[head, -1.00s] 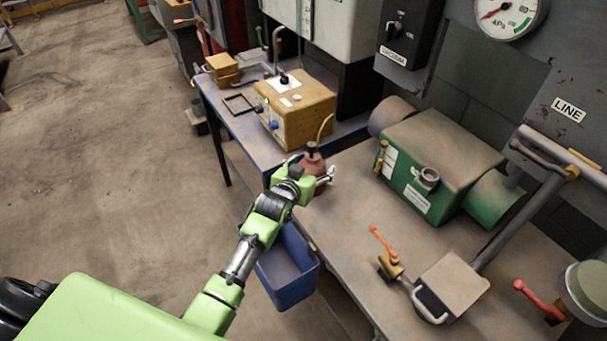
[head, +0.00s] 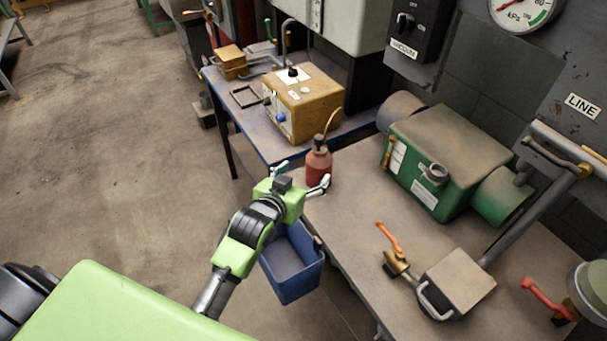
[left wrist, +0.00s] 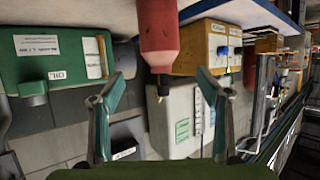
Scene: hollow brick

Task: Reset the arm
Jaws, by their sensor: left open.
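My left gripper (head: 303,177) is open and empty, just in front of a red oil bottle (head: 319,166) with a dark cap and thin spout. The bottle stands upright at the bench corner, apart from the fingers as far as I can tell. In the left wrist view, which is upside down, the two fingers (left wrist: 160,112) are spread wide. The bottle (left wrist: 160,35) hangs from the top of that picture, ahead of the gap between them. My right gripper is not in view.
The bench (head: 365,235) bears a green machine (head: 445,160) and a valve with an orange handle (head: 392,245). A yellow box (head: 303,103) stands on the blue-edged table behind. A blue bin (head: 293,275) hangs below my left gripper at the bench edge. The floor at left is clear.

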